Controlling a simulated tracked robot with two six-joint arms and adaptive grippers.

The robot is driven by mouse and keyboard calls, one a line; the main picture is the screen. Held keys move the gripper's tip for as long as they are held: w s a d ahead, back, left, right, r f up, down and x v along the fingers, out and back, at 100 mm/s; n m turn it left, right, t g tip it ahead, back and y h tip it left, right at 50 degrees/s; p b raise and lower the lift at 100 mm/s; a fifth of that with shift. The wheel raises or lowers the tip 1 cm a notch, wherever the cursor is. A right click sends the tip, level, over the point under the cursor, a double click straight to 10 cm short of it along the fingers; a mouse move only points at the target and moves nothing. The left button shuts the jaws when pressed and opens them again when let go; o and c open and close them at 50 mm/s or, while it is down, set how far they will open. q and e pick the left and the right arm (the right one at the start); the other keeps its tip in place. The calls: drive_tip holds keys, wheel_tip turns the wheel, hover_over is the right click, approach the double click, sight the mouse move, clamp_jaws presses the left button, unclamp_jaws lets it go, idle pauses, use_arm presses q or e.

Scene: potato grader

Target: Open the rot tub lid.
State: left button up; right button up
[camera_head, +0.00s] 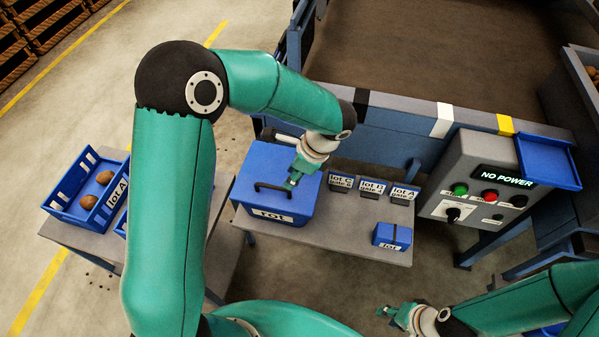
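The rot tub (283,214) is a blue box with a white label reading "rot", standing on a grey bench. Its blue lid (264,162) lies closed on top and has a dark bar handle (271,187). My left gripper (292,182) is over the right part of the lid, close to the handle's right end. I cannot tell whether it touches the handle, and its fingers are too small to read. My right gripper (384,311) is at the bottom of the view, above the floor and away from the tub; its finger gap is unclear.
Lot C, B and A holders (371,189) stand right of the tub, with a small blue box (391,236) in front. A control panel (480,185) reads "NO POWER". A blue crate (87,185) with potatoes sits on the left table (78,236).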

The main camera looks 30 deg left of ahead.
sight(282, 188)
use_arm(q)
drive_tip(key=shift+b+x, duration=2.9)
drive_tip(key=shift+x, duration=1.25)
drive_tip(key=shift+c, duration=0.3)
drive_tip(key=shift+r, duration=0.1)
clamp_jaws()
